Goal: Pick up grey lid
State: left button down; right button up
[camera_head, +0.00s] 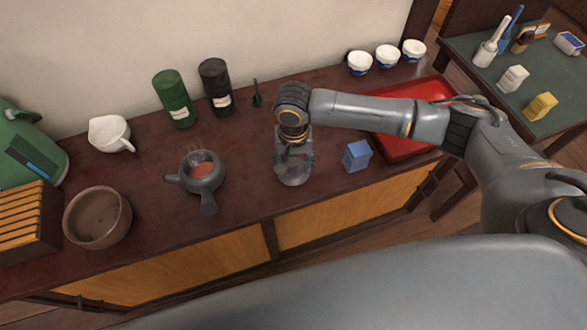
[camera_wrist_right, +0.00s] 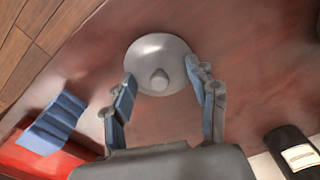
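The grey lid (camera_head: 293,178) is a round disc with a small knob and lies on the dark red-brown counter. It also shows whole in the right wrist view, its round grey top (camera_wrist_right: 155,48) at the top middle. My right gripper (camera_head: 291,155) points down just above the lid. In the right wrist view its two fingers (camera_wrist_right: 160,75) are spread, one on each side of the knob, with nothing between them that they grip. Whether the fingertips touch the lid I cannot tell. My left gripper is not in view.
An open grey teapot (camera_head: 207,181) stands left of the lid. A blue block (camera_head: 356,155) and a red tray (camera_head: 440,90) are to the right. Green (camera_head: 174,97) and black (camera_head: 214,86) canisters stand behind. The counter's front edge is close to the lid.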

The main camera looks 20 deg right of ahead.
jog(key=shift+s+f, duration=0.1)
jog(key=shift+c, duration=1)
jog(key=shift+s+f, duration=0.1)
jog(key=shift+c, duration=0.2)
